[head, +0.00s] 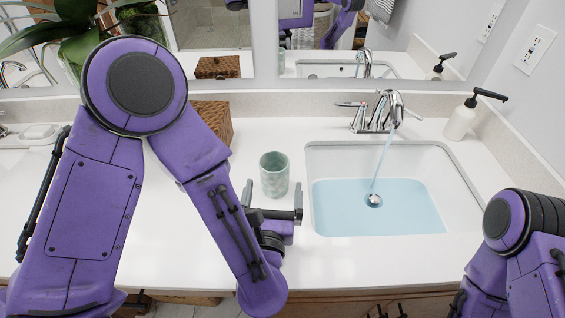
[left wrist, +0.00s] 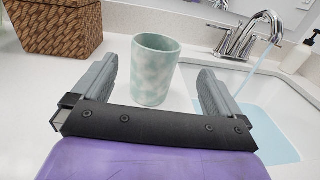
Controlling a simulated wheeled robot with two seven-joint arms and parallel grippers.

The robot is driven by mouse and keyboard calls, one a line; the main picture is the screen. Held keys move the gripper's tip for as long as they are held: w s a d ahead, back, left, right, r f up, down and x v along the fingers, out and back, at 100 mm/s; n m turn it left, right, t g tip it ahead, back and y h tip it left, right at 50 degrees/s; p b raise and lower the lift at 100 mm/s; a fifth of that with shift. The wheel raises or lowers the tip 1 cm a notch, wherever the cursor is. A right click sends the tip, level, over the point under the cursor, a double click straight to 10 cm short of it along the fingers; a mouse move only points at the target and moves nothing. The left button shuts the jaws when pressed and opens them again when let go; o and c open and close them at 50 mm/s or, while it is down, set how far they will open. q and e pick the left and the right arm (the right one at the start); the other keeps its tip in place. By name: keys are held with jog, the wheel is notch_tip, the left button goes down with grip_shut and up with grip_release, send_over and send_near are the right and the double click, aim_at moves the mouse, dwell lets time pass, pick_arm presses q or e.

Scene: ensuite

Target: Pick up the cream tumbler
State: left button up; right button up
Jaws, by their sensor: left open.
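A single tumbler (head: 274,175) stands upright on the white counter, left of the sink. It looks pale grey-green and mottled rather than plain cream. My left gripper (head: 273,190) is open on the near side of the tumbler, low over the counter, with one finger to each side. In the left wrist view the tumbler (left wrist: 154,72) shows between the two fingers of the gripper (left wrist: 157,75), with a gap on both sides. No finger visibly touches it. My right arm shows at the lower right of the head view, but its gripper is out of sight.
A sink basin (head: 325,160) with water and a running chrome faucet (head: 382,112) is right of the tumbler. A brown woven basket (head: 213,122) stands behind left. A soap dispenser (head: 460,120) is at the back right. The counter between basket and tumbler is clear.

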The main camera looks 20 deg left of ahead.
aim_at(275, 175)
pick_arm(q)
jog(key=shift+w+a+f+b, duration=0.2)
jog(key=shift+w+b, duration=0.2)
jog(key=shift+b, duration=1.4)
jog(key=shift+w+a+f+b, duration=0.15)
jog(key=shift+w+b, duration=0.2)
jog(key=shift+b, duration=1.45)
jog(key=w, duration=0.1)
jog(key=w+r, duration=0.1)
jog(key=shift+w+a, duration=0.1)
jog(key=shift+w, duration=0.65)
jog(key=shift+w+a+r+p, duration=0.35)
jog(key=shift+w+p, duration=0.15)
jog(key=shift+w, duration=0.1)
jog(key=shift+w+a+r+p, duration=0.25)
jog(key=shift+w+r+p, duration=0.05)
jog(key=shift+w+p, duration=0.25)
jog(key=shift+w+a+f, duration=0.15)
jog(key=shift+w, duration=0.4)
jog(key=shift+w+a+f, duration=0.1)
jog(key=shift+w, duration=0.4)
jog(key=shift+w+f, duration=0.1)
jog(key=shift+w, duration=0.1)
jog(key=shift+s, duration=0.1)
jog(key=c, duration=1.6)
